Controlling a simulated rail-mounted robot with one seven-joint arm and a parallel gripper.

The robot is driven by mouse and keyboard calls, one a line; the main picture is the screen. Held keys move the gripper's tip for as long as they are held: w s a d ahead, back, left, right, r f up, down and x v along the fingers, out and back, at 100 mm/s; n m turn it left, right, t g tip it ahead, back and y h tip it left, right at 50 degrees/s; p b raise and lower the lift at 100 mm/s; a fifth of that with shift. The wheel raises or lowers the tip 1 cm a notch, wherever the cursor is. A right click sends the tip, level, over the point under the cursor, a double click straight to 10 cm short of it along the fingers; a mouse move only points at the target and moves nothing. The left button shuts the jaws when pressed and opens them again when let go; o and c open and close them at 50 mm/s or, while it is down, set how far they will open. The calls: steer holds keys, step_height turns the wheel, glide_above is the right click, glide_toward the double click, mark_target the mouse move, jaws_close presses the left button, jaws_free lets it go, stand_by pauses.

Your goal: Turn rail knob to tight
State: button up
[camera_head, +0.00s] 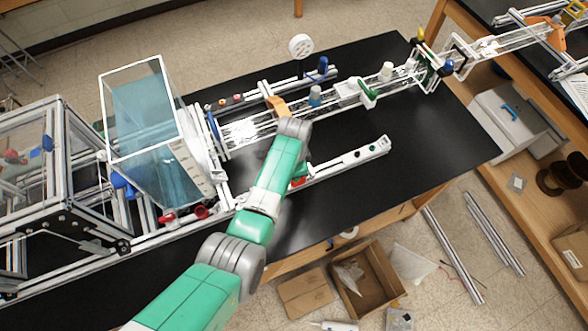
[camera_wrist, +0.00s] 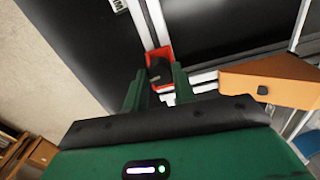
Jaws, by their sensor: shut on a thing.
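The rail knob (camera_wrist: 157,70) is black and sits in a red-orange bracket (camera_wrist: 157,52) on a pale metal rail. My gripper (camera_wrist: 159,72) has one dark green finger on each side of the knob and is shut on it. The fingers hide part of the knob's sides. I see no mark that tells how tight it is. In the head view a bit of the red bracket (camera_head: 298,182) shows beside my arm, at the near rail (camera_head: 340,164). My arm hides the knob and my gripper there.
An orange block (camera_wrist: 270,82) stands close to the right of my gripper; an orange part (camera_head: 277,106) shows in the head view. A clear tank (camera_head: 150,130) stands at left. The black table (camera_head: 440,140) is bare at right. A cardboard box (camera_head: 366,284) lies on the floor.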

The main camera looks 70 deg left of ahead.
steer(key=shift+m, duration=0.9)
steer(key=o, duration=1)
step_height(320, 180, up, 8)
steer(key=shift+f+p, duration=0.1)
steer(key=shift+p, duration=0.2)
